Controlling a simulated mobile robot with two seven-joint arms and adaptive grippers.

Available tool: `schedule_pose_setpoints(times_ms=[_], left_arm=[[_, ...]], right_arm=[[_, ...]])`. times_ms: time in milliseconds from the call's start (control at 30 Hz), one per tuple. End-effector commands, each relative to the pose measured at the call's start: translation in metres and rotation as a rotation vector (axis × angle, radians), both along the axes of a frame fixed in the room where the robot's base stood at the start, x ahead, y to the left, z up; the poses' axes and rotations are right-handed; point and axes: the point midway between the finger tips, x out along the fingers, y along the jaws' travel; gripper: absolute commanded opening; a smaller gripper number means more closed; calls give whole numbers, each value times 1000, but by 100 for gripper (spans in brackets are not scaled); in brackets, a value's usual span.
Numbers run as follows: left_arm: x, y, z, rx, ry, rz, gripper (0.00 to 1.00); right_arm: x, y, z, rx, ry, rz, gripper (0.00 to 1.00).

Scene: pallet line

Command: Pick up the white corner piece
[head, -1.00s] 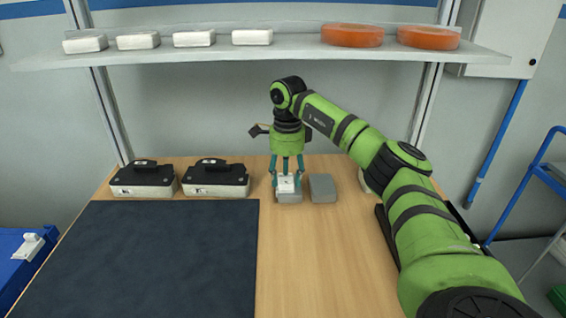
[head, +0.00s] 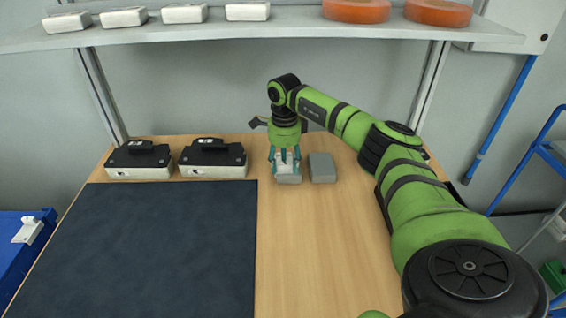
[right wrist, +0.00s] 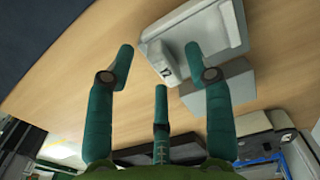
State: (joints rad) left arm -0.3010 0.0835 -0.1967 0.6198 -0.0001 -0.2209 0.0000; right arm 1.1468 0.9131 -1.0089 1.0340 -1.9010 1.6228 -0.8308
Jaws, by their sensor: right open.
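In the right wrist view the white corner piece (right wrist: 220,25) shows as a pale plate with a raised white block marked with dark figures. A grey block (right wrist: 232,85) shows beside or under it. My right gripper (head: 285,166) points down at the piece. Its three fingers are spread apart, with the piece just beyond the fingertips in the wrist view (right wrist: 160,62). My left gripper is out of view.
Two black-topped white cases (head: 212,160) stand to the left, behind a dark mat (head: 170,250). A shelf (head: 290,32) with white boxes and orange discs hangs above. The table front right of the mat is clear.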

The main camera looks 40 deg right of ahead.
Motion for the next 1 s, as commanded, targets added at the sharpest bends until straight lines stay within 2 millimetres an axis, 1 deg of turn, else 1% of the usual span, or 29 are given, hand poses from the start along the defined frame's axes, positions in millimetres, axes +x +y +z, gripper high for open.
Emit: schedule_pose_setpoints(times_ms=[100, 167, 200, 233, 600, 733, 867, 1000], left_arm=[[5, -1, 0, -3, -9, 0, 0], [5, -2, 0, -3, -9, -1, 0], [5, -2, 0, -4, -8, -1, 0], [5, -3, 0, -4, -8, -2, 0], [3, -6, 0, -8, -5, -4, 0], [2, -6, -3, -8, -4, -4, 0], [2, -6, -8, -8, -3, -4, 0], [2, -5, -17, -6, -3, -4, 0]], right_arm=[[0, 0, 0, 0, 0, 0, 53], [0, 0, 0, 0, 0, 0, 29], [0, 0, 0, 0, 0, 0, 13], [0, 0, 0, 0, 0, 0, 1], [0, 0, 1, 0, 0, 0, 0], [1, 0, 5, 0, -1, 0, 0], [1, 0, 18, 0, -4, 1, 0], [0, 0, 43, -1, -4, 0, 0]])
